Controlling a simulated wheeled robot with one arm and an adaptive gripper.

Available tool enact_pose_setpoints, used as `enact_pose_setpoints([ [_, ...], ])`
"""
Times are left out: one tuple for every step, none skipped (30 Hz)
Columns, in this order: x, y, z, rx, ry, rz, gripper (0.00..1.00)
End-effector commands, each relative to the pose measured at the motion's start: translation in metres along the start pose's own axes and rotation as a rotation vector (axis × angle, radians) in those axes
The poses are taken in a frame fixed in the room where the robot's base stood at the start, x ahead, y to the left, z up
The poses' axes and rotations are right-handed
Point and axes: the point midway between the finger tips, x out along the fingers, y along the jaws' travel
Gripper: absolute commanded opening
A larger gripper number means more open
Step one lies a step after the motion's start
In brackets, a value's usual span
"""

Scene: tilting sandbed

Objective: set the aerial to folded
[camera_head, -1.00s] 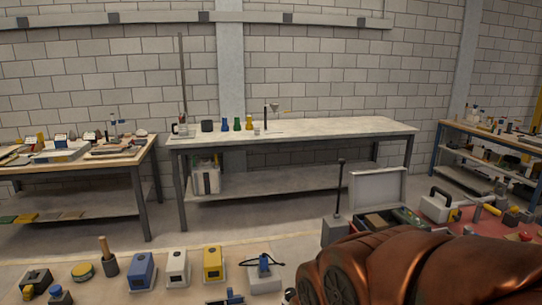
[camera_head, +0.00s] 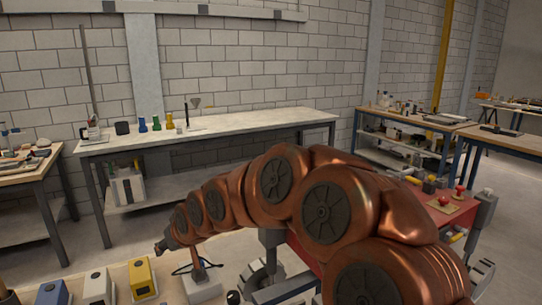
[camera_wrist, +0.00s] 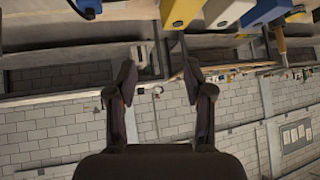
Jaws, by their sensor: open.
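The aerial, a thin dark upright rod on a grey block a second ago in the head view, is now mostly hidden behind my arm. A grey block (camera_head: 271,238) showing under the arm looks like its base; the rod cannot be seen, so its present pose cannot be told. My gripper (camera_head: 164,244) is small and dark at the arm's far left end, above the near table and left of that block. In the wrist view my gripper (camera_wrist: 160,82) is open, with nothing between its fingers.
Blue (camera_head: 53,292), white (camera_head: 98,287) and yellow (camera_head: 143,279) boxes stand on the near table. A pale box (camera_head: 203,288) with a lever and black cable is right of them. A long bench (camera_head: 240,122) stands behind, with open floor between.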

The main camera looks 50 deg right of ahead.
Motion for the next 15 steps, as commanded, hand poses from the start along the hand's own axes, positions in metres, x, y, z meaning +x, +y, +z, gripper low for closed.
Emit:
enact_pose_setpoints([
  [0.014,0.018,-0.019,0.025,0.075,0.004,0.52],
  [0.019,0.028,-0.032,0.04,0.121,0.006,0.52],
  [0.026,0.042,-0.048,0.056,0.184,0.011,0.52],
  [0.03,0.054,-0.06,0.069,0.233,0.017,0.52],
  [0.033,0.066,-0.072,0.082,0.282,0.022,0.52],
  [0.035,0.084,-0.088,0.098,0.349,0.033,0.52],
  [0.037,0.098,-0.098,0.112,0.395,0.042,0.52],
  [0.038,0.113,-0.109,0.124,0.447,0.052,0.52],
  [0.037,0.133,-0.121,0.14,0.512,0.067,0.52],
  [0.037,0.148,-0.128,0.15,0.559,0.079,0.52],
  [0.037,0.165,-0.135,0.164,0.606,0.092,0.52],
  [0.034,0.187,-0.143,0.177,0.668,0.112,0.52],
  [0.03,0.205,-0.149,0.185,0.72,0.129,0.52],
  [0.027,0.223,-0.153,0.196,0.766,0.147,0.52],
  [0.022,0.246,-0.157,0.205,0.829,0.173,0.52],
])
